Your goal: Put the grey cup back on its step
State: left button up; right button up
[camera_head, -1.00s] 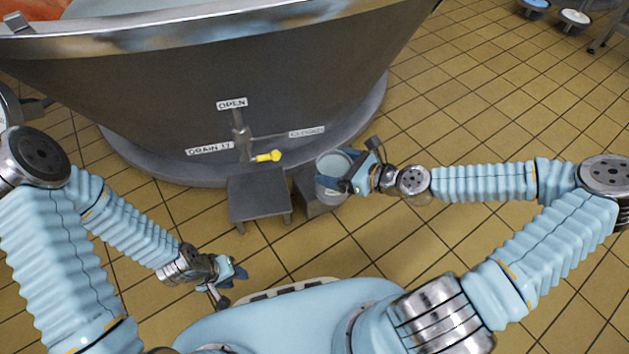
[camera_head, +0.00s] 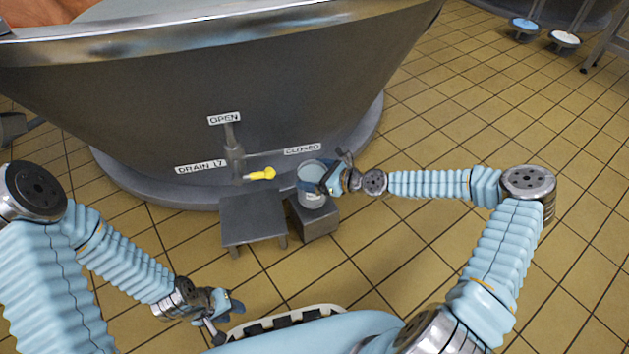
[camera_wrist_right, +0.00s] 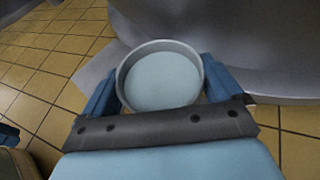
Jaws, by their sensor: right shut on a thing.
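The grey cup (camera_head: 313,198) is upright in my right gripper (camera_head: 318,187), whose blue fingers are shut around its sides. In the right wrist view, the cup's round rim (camera_wrist_right: 160,45) shows between the two fingers, with a pale blue surface inside. The cup is over a small grey block-like step (camera_head: 319,226), covering part of its top. I cannot tell whether the cup touches it. My left gripper (camera_head: 228,308) is low at the front left, away from the cup; its finger opening is unclear.
A low grey stand (camera_head: 252,217) is just left of the step. Tiled floor (camera_head: 450,130) is open to the right.

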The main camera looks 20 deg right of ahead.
jog(key=shift+f, duration=0.85)
jog(key=shift+f, duration=0.15)
jog(key=o, duration=1.7)
